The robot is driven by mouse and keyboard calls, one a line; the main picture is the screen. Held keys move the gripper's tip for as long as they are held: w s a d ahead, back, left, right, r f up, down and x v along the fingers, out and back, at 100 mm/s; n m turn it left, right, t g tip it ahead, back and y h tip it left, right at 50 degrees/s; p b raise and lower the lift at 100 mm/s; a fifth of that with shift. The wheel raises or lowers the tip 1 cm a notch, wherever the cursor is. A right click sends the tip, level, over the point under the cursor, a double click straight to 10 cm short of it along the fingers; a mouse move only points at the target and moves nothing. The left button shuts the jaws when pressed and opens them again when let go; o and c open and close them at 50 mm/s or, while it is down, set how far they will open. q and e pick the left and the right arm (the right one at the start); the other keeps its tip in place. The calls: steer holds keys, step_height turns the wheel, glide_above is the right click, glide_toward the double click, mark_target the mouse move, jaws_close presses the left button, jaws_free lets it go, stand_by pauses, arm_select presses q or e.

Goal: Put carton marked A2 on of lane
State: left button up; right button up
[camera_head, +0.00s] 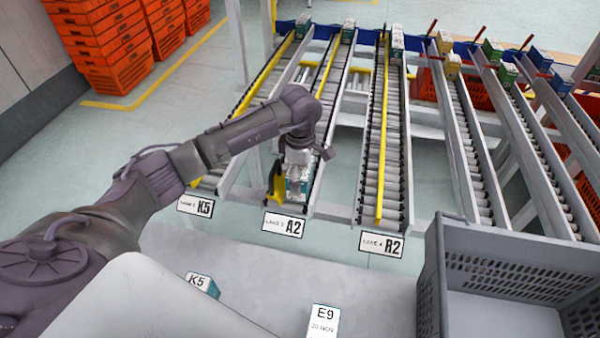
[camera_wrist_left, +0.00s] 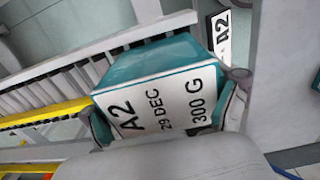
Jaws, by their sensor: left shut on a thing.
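The carton marked A2 (camera_wrist_left: 165,85) is teal with a white label reading A2, 29 DEC, 300 G. It also shows in the head view (camera_head: 298,186), at the near end of the lane marked A2 (camera_head: 324,110). My left gripper (camera_head: 292,182) is shut on the carton, with one finger on each side in the left wrist view (camera_wrist_left: 170,115). The carton is over or on the lane's near end; I cannot tell whether it touches the rollers. The lane's sign A2 (camera_head: 284,224) hangs just in front. My right gripper is not in view.
Lanes K5 (camera_head: 195,205) and R2 (camera_head: 381,243) flank this lane. A K5 carton (camera_head: 203,284) and an E9 carton (camera_head: 323,321) are on the near white surface. A grey crate (camera_head: 430,285) stands at the right. Orange totes (camera_head: 100,40) are stacked at the back left.

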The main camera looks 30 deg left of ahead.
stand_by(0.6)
arm_select(q)
steer(key=o, duration=1.1)
steer(key=shift+f, duration=0.1)
